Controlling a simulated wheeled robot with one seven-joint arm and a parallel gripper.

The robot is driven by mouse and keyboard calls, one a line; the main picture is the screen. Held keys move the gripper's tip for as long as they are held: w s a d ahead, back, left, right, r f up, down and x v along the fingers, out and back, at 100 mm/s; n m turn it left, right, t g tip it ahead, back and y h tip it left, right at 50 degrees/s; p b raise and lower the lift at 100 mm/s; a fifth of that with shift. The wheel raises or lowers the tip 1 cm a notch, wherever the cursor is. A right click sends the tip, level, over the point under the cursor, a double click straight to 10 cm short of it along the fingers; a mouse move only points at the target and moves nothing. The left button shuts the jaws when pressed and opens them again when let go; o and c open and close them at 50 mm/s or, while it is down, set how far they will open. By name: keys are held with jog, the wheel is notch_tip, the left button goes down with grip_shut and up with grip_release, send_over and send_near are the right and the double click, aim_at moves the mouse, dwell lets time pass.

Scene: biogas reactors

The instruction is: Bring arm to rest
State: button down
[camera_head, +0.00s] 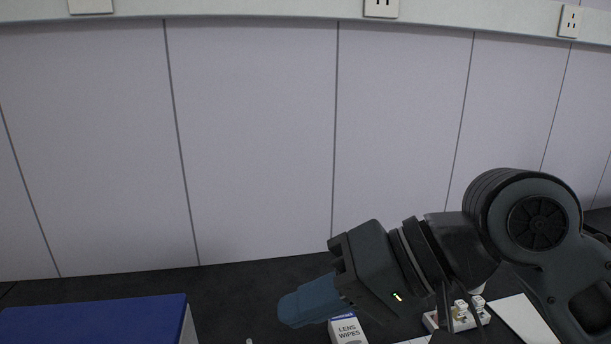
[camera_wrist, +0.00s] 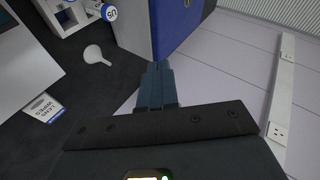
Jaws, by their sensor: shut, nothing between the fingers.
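My arm reaches in from the right in the head view, with my gripper (camera_head: 290,310) at its left end, pointing left and slightly down above the dark bench. In the wrist view my gripper (camera_wrist: 157,70) shows its blue fingers together with nothing between them. The fingers point toward a blue and grey box, and whether they touch it I cannot tell from this view; in the head view there is a gap between them.
The blue-topped box (camera_head: 95,318) stands at the lower left. A lens wipes box (camera_head: 347,330) lies below my gripper, also in the wrist view (camera_wrist: 44,108). A white spoon-like item (camera_wrist: 97,54) lies on the bench. A panelled wall (camera_head: 255,140) with sockets stands behind.

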jog(key=w+a+r+m+t+y, duration=0.1)
jog(key=a+r+t+y, duration=0.2)
jog(key=a+y, duration=0.1)
jog(key=s+d+f+m+t+h, duration=0.3)
jog(key=d+f+t+h, duration=0.1)
jog(key=f, duration=0.1)
jog(key=s+d+f+m+t+h, duration=0.3)
jog(key=d+f+t+h, duration=0.1)
jog(key=d+f, duration=0.1)
jog(key=s+d+f+m+t+h, duration=0.3)
jog(key=s+d+f+m+t, duration=0.1)
jog(key=f, duration=0.3)
jog(key=shift+d+f+h, duration=0.15)
jog(key=shift+d+h, duration=0.05)
jog(key=shift+h, duration=0.2)
jog(key=s+d+f+n+h, duration=0.1)
jog(key=s+d+n, duration=0.3)
jog(key=s, duration=0.6)
jog(key=s+d+f+n+g+h, duration=0.1)
jog(key=s+d+n, duration=0.3)
jog(key=s+d, duration=0.4)
jog(key=s+h, duration=0.1)
jog(key=s, duration=0.2)
jog(key=shift+s+f+g, duration=0.2)
jog(key=shift+f+g, duration=0.05)
jog(key=shift+g, duration=0.05)
